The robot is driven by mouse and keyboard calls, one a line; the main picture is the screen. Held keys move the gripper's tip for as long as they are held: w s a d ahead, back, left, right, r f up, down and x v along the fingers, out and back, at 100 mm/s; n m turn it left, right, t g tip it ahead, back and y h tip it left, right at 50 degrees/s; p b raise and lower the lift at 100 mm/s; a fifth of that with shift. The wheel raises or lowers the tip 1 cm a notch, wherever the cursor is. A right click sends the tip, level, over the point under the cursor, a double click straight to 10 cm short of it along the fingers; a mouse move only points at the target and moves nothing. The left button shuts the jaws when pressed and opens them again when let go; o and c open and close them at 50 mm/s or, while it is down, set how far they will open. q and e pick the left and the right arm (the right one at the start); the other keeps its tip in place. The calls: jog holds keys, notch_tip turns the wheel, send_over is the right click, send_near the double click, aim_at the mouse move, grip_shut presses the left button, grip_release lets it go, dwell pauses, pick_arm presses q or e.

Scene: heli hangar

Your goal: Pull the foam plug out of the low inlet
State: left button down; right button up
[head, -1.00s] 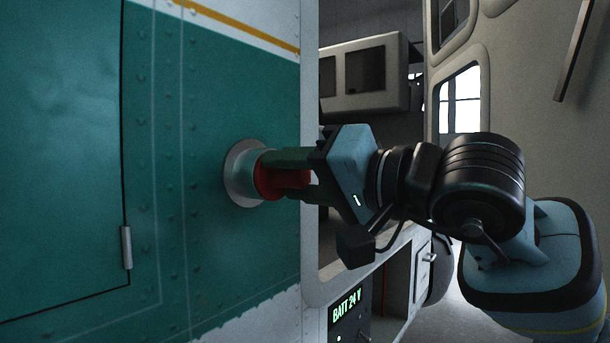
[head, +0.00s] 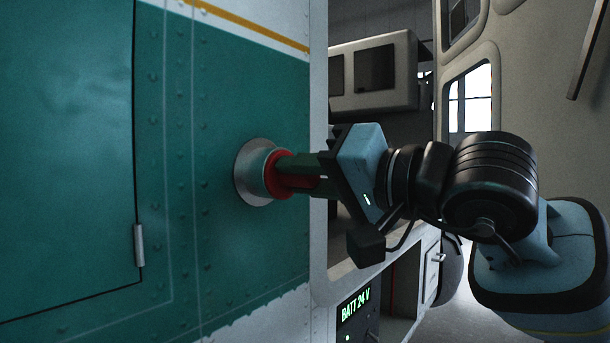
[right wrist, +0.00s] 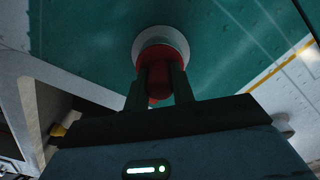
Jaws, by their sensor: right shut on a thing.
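The red foam plug (head: 273,176) sits in the mouth of the low inlet, a short round stub with a pale metal flange (head: 246,176) on the green side panel. My right gripper (head: 291,171) comes in from the right and is shut on the plug's red grip. In the right wrist view the plug (right wrist: 157,78) shows between the two dark fingers (right wrist: 158,88), with the inlet's pale ring (right wrist: 176,38) around it. The plug's inner end is hidden in the inlet. My left gripper is in neither view.
The riveted green panel (head: 70,170) fills the left, with a hinged door seam and a metal hinge (head: 139,246). Right of the panel edge is an open cabin with a grey cabinet (head: 376,75). A "BATT 24 V" display (head: 356,306) glows below my right arm.

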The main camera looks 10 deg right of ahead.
jog(key=v, duration=0.9)
dwell(2.0)
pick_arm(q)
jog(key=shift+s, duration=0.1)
